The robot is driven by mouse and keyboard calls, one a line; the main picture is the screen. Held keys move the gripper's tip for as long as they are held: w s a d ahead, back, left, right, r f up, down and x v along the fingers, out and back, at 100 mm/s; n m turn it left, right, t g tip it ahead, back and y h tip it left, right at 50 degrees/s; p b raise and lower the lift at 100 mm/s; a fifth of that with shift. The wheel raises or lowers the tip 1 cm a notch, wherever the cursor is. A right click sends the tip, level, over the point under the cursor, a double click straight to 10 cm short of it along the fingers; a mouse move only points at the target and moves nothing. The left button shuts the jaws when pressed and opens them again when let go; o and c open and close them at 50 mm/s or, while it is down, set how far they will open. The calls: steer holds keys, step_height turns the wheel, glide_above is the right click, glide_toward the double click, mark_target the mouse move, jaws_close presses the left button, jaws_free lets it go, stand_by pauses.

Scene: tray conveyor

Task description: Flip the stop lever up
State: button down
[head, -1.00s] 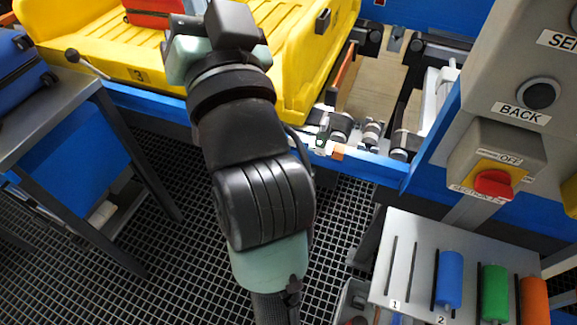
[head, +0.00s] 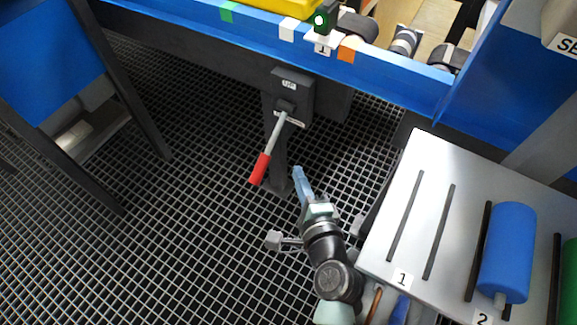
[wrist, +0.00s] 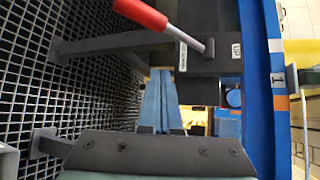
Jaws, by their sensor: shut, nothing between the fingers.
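The stop lever (head: 272,148) has a grey rod and a red grip, and hangs down and to the left from a dark box marked UP (head: 292,88) under the blue conveyor rail. In the wrist view the lever's red grip (wrist: 141,13) shows at the top, with its rod running to the box. My gripper (head: 299,172) is below and right of the red grip, apart from it. Its blue fingers are together and empty; they also show in the wrist view (wrist: 160,88), pointing away beneath the lever.
A grey rack (head: 425,145) with slots and a blue roller (head: 508,245) stands close on the right of my arm. A blue-sided table (head: 50,60) is at left. Open grid floor lies between.

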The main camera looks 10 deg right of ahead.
mark_target(269, 148)
steer(key=w+a+f+b, duration=0.1)
steer(key=w+a+b, duration=0.1)
steer(key=w+a, duration=0.2)
steer(key=shift+x, duration=1.4)
steer(key=shift+d+r, duration=0.2)
steer(key=shift+a+r+g+p, duration=0.15)
steer(key=shift+g+p, duration=0.15)
steer(key=shift+p, duration=0.6)
